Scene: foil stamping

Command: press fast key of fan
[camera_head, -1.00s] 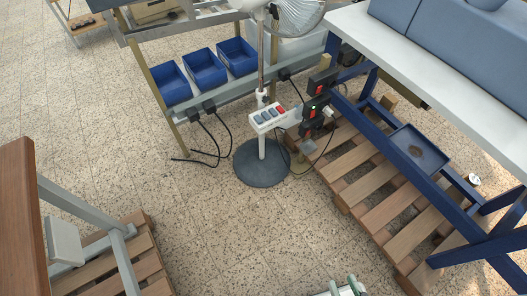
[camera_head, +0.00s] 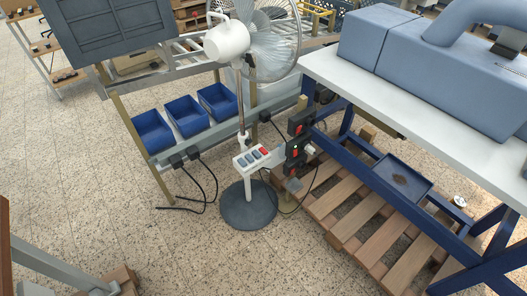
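The pedestal fan (camera_head: 229,45) stands upright in the middle of the head view, its white motor housing and wire cage at the top. Its white key panel (camera_head: 252,158) sits partway down the pole, above a round dark base (camera_head: 248,206). The panel carries a row of several keys, grey-blue ones and a red one (camera_head: 264,151) at the right end. Any labels are too small to read, so I cannot tell which key is fast. My gripper is not in view.
A rack with blue bins (camera_head: 185,116) stands behind the fan at left. A white-topped workbench (camera_head: 410,110) with blue legs and a wooden pallet (camera_head: 365,228) stands at right. Black cables (camera_head: 208,185) lie near the fan base.

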